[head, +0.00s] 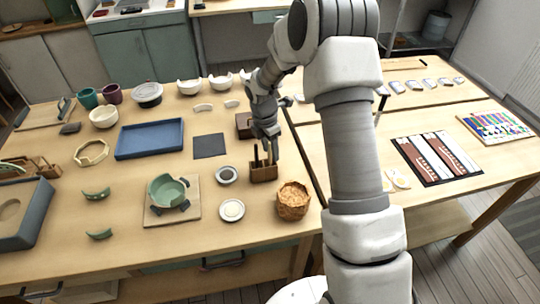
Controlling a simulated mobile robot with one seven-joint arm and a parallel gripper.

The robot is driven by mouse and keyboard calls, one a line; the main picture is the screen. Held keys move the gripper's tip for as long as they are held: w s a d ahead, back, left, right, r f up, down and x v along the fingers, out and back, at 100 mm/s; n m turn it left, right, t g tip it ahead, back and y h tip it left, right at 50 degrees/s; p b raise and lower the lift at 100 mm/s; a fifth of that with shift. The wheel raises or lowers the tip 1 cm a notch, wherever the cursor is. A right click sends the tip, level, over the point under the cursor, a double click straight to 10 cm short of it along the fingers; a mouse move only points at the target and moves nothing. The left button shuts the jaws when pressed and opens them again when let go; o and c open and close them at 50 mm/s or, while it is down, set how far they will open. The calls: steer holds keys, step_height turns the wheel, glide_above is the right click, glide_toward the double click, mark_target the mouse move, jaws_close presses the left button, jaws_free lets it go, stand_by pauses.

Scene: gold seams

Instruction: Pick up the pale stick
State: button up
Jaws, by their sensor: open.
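My gripper (265,158) points down over a small brown wooden holder (263,174) near the middle of the table. Its two dark fingers are apart, and their tips are at or just above the top of the holder. I cannot tell whether they touch it. I cannot make out a pale stick clearly; anything standing in the holder is too small or hidden by the fingers.
Close around the holder are a woven basket (293,201), two small round dishes (227,175) (232,210) and a dark square mat (209,146). A green broken bowl (168,190) sits on a board (186,216) to the left. A blue tray (150,153) lies behind it.

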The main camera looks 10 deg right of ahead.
step_height(320, 180, down, 2)
steer(key=shift+d, duration=0.1)
jaws_close()
stand_by(0.4)
